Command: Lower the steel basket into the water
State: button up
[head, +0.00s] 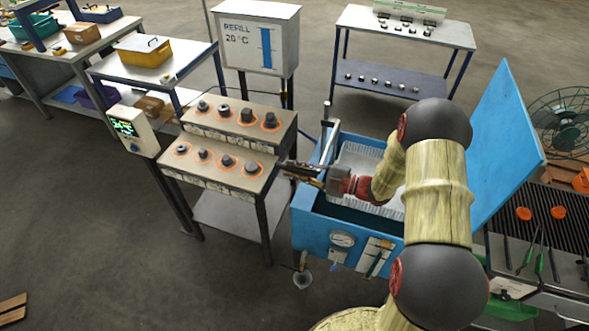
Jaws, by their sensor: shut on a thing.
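The steel basket (356,158) is a pale, perforated tray inside the blue water tank (312,226). My arm hides much of it. Dark water appears to show in front of the basket, below its near edge; I cannot tell how deep the basket sits. My gripper (291,169) is over the tank's left rim, pointing left towards the stepped block stand. It is shut on a thin dark handle at the tank's left side. The fingertips are small here, and I cannot tell how the handle joins the basket.
The stepped stand (225,140) with several dark pieces in orange-glowing rings is close left of my gripper. The tank's blue lid (508,140) stands open at right. A grill bench (550,235) and fan (562,118) are beyond it.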

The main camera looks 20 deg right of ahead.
grip_shut()
jog(key=shift+f, duration=0.2)
jog(key=shift+s+f, duration=0.1)
jog(key=shift+f, duration=0.15)
notch_tip(320, 180, down, 22)
jog(key=b, duration=0.5)
jog(key=shift+a, duration=0.1)
jog(key=shift+s+f+b, duration=0.1)
jog(key=shift+f+b, duration=0.2)
jog(key=shift+f, duration=0.15)
jog(key=shift+o, duration=1.7)
grip_release()
jog(key=o, duration=0.4)
jog(key=shift+c, duration=0.2)
jog(key=shift+r, duration=0.2)
